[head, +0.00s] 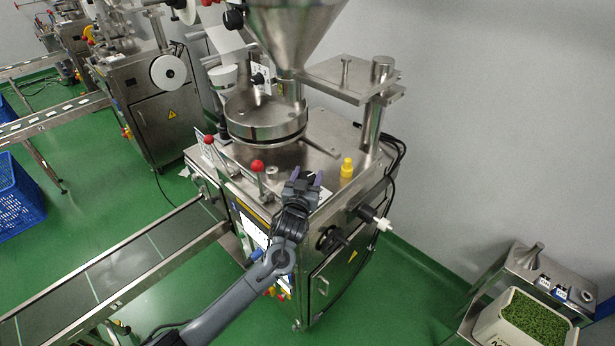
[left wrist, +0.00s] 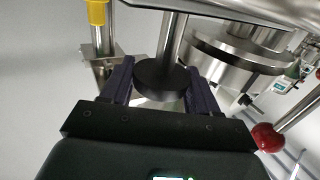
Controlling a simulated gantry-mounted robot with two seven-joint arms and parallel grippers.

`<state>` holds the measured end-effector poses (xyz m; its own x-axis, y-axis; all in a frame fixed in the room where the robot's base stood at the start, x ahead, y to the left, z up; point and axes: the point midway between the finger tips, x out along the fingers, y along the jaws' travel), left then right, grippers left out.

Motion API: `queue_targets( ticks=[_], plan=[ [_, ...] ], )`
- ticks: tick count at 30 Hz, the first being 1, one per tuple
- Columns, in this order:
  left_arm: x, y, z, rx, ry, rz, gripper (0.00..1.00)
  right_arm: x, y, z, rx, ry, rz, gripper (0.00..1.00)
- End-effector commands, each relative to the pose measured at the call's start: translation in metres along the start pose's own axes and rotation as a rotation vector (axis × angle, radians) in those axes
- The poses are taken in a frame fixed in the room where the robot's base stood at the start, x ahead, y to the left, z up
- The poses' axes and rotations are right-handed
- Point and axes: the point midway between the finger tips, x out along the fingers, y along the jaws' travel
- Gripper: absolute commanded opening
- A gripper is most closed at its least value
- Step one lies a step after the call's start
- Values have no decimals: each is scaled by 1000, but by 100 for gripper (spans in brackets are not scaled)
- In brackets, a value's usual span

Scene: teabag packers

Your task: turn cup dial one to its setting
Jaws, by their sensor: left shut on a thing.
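My left gripper (head: 303,180) is over the front of the steel packing machine's deck (head: 318,160). The left wrist view shows its two dark fingers (left wrist: 160,88) shut on a round black knob (left wrist: 160,82), one finger on each side. A steel shaft (left wrist: 172,38) meets the knob. I take the knob for cup dial one, but I see no label or setting mark on it. In the head view the gripper hides this knob. My right gripper is not in view.
Red ball-topped levers (head: 257,166) stand left of the gripper, and a yellow fitting (head: 347,167) stands to its right. The round steel turntable (head: 265,118) and hopper (head: 292,30) are behind. A conveyor (head: 120,265) runs to the lower left.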

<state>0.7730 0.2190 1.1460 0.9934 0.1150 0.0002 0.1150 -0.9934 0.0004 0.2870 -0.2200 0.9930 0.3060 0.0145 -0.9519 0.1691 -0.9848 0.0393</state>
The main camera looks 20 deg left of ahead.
Motion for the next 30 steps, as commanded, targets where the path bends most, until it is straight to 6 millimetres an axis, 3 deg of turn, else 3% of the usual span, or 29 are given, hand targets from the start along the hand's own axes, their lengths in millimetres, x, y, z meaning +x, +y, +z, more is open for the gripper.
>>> queue_targets(
  ticks=[13,24,25,29,30],
  plan=[
    [0,-1,0,3,0,245,30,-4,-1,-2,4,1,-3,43],
    [0,0,1,0,-2,274,30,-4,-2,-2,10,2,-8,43],
    [0,0,1,0,-2,274,62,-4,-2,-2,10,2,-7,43],
    [0,0,1,0,-1,273,81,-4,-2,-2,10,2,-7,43],
    [0,0,0,0,-1,273,81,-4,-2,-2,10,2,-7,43]
  ],
)
